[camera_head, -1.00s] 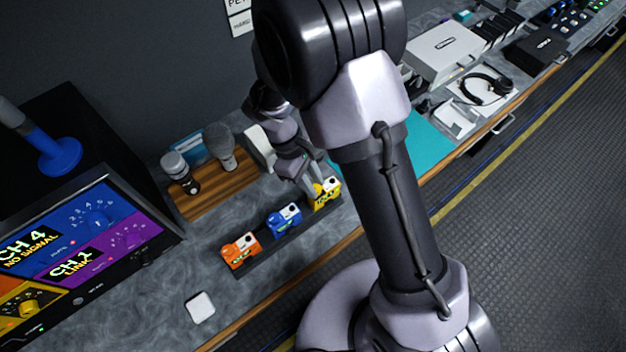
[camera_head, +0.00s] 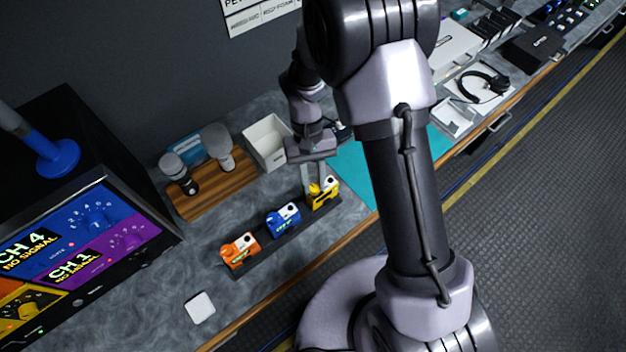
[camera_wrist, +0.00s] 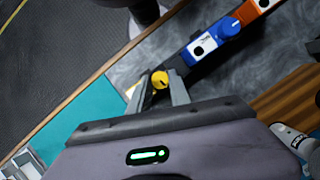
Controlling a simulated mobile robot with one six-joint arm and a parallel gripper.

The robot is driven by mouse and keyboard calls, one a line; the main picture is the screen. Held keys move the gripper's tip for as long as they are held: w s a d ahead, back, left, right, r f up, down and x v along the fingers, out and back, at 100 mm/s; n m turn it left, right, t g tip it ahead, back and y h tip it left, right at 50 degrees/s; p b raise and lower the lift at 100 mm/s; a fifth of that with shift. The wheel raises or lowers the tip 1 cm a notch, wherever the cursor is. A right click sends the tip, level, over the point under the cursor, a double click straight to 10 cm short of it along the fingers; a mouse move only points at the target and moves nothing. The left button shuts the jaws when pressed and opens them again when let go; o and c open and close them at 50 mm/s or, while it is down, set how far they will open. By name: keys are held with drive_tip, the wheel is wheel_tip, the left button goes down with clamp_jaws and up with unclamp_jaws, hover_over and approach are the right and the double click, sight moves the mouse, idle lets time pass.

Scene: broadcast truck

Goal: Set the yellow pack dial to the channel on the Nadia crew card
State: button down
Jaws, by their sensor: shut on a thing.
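The yellow pack (camera_head: 323,196) sits at the right end of a dark strip, beside the blue pack (camera_head: 283,219) and the orange pack (camera_head: 239,250). My gripper (camera_head: 315,183) comes down on it from behind. In the wrist view, the yellow dial (camera_wrist: 159,79) is between the tips of my gripper (camera_wrist: 161,83), which is shut on it. The dial's pointer and channel marks cannot be read. No card with the name Nadia is legible. A white wall sheet (camera_head: 260,14) is cut off at the top.
A monitor (camera_head: 85,250) at left shows a blue CH 4 panel and a purple panel, apparently CH 1, both with no signal. A white bin (camera_head: 268,141) and a wooden board (camera_head: 212,194) with microphones stand behind. A white square (camera_head: 200,307) lies in front.

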drive_tip(key=shift+m, duration=0.6)
drive_tip(key=shift+m+y, duration=0.3)
drive_tip(key=c, duration=1.2)
unclamp_jaws()
drive_tip(key=p+v, duration=0.3)
drive_tip(key=v, duration=1.4)
drive_tip(key=shift+w+r+p, duration=0.15)
drive_tip(key=shift+p, duration=0.25)
